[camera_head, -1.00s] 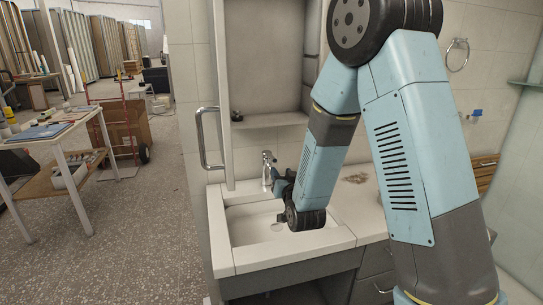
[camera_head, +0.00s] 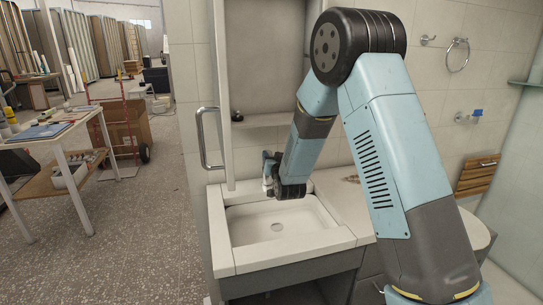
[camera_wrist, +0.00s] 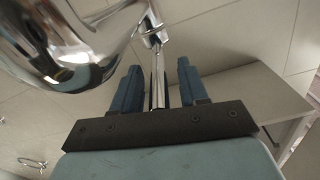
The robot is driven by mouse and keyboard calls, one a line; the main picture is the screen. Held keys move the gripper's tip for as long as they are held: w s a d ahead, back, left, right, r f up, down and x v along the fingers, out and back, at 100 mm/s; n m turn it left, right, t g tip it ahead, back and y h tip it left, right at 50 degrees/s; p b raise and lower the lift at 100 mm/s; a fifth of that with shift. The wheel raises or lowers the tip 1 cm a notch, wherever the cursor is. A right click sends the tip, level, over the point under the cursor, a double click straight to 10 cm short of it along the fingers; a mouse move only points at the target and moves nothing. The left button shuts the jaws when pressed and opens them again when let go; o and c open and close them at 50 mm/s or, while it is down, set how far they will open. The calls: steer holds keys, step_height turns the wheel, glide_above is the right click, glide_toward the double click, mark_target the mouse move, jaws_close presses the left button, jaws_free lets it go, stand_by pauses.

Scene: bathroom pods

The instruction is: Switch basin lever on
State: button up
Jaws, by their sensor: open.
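The chrome basin tap (camera_wrist: 70,50) fills the upper left of the wrist view, very close. Its thin chrome lever (camera_wrist: 158,88) runs down between the two blue fingers of my gripper (camera_wrist: 158,67). My gripper is open, with a finger on either side of the lever; a gap shows on both sides, and I see no clear contact. In the head view my gripper (camera_head: 268,158) is at the tap behind the white basin (camera_head: 243,258), and my wrist and fingers hide most of the tap.
A mirror cabinet (camera_head: 262,65) with a shelf stands above the tap. A chrome grab handle (camera_head: 203,140) is at the left. The counter is to the right of the basin, and the basin bowl is empty. Wall tiles lie close behind the tap.

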steer(key=shift+w, duration=0.1)
steer(key=shift+c, duration=0.3)
jaws_close()
